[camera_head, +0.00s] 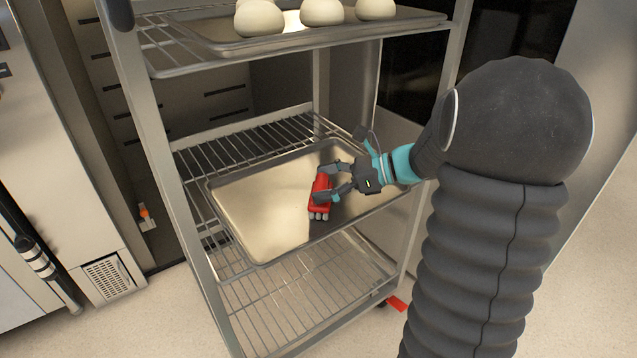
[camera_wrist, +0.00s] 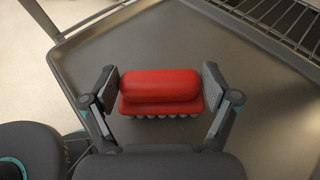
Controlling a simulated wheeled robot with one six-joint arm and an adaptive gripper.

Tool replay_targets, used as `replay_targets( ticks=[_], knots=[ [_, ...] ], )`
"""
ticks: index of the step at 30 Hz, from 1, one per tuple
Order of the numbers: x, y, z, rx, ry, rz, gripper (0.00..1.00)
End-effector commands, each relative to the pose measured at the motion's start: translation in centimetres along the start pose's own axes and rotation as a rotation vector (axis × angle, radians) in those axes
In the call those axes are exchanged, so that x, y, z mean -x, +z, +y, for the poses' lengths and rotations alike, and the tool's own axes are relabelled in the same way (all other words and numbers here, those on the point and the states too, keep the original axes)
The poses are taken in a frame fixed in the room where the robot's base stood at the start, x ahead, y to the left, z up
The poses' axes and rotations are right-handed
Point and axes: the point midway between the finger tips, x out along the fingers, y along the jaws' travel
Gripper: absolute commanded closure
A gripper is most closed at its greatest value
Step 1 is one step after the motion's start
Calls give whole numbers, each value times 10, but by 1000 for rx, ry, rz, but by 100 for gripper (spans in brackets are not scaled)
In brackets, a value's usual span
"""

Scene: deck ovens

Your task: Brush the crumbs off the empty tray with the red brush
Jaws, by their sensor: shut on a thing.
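The red brush (camera_head: 320,193) is held over the right part of the empty tray (camera_head: 243,205), which lies on the rack's middle shelf. My gripper (camera_head: 333,182) is shut on the brush, with a finger at each end of its red body. In the wrist view the brush (camera_wrist: 160,90) sits between the two fingers (camera_wrist: 160,88), and its grey bristle tufts show along the lower edge. The tray surface (camera_wrist: 150,45) looks bare in both views. I cannot make out any crumbs. Whether the bristles touch the tray is hard to tell.
An upper tray (camera_head: 290,38) with several dough balls (camera_head: 322,11) stands on the shelf above. Rack posts (camera_head: 165,150) flank the shelf opening. An empty wire shelf (camera_head: 300,290) is below. Floor is free at the lower left of the rack.

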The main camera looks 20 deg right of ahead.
Motion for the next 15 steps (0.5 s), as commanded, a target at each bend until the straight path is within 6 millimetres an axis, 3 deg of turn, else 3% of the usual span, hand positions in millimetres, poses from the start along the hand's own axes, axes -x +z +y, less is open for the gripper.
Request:
replay_targets(
  ticks=[15],
  knots=[
    [17, -8, -17, -2, 1, 0, 59]
  ],
)
